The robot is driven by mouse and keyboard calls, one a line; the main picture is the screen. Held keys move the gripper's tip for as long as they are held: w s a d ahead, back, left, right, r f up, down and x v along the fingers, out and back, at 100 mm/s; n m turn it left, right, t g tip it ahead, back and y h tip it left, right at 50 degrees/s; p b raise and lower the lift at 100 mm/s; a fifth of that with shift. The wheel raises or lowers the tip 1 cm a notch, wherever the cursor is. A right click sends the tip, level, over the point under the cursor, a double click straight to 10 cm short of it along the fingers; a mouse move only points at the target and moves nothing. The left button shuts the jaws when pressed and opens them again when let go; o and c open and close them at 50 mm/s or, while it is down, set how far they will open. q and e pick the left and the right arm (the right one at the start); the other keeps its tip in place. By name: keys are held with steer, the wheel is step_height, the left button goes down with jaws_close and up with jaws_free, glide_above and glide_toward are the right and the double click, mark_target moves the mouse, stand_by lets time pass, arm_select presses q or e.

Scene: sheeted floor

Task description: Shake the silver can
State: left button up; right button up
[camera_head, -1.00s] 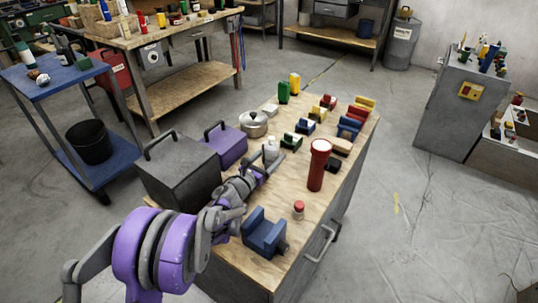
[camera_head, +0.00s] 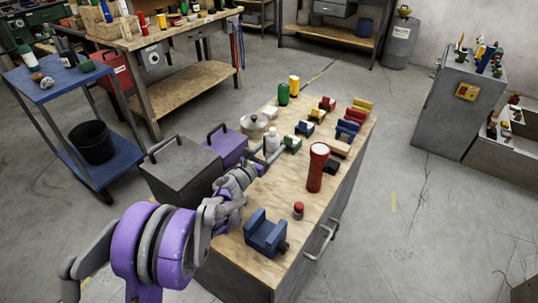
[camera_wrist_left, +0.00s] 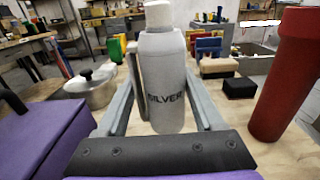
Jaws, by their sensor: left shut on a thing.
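The silver can (camera_head: 272,138) is a small grey spray can with a white cap, over the wooden-topped cabinet (camera_head: 275,208). In the left wrist view the can (camera_wrist_left: 167,85) stands upright between my fingers and shows the word SILVER. My left gripper (camera_head: 270,152) is shut on the can from the near side. In the left wrist view its fingers lie on both sides of the can (camera_wrist_left: 166,108). I cannot tell clearly whether the can's base is clear of the top. My right gripper is not in view.
A purple toolbox (camera_head: 226,148), a grey toolbox (camera_head: 180,172) and a lidded pot (camera_head: 252,123) stand left of the can. A red flashlight (camera_head: 317,168) stands to the right. A blue vise (camera_head: 265,232) and a small red-capped item (camera_head: 298,210) are nearer.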

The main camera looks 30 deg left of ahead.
arm_select(q)
steer(key=shift+r, duration=0.15)
step_height(320, 180, up, 8)
steer(key=p, duration=0.5)
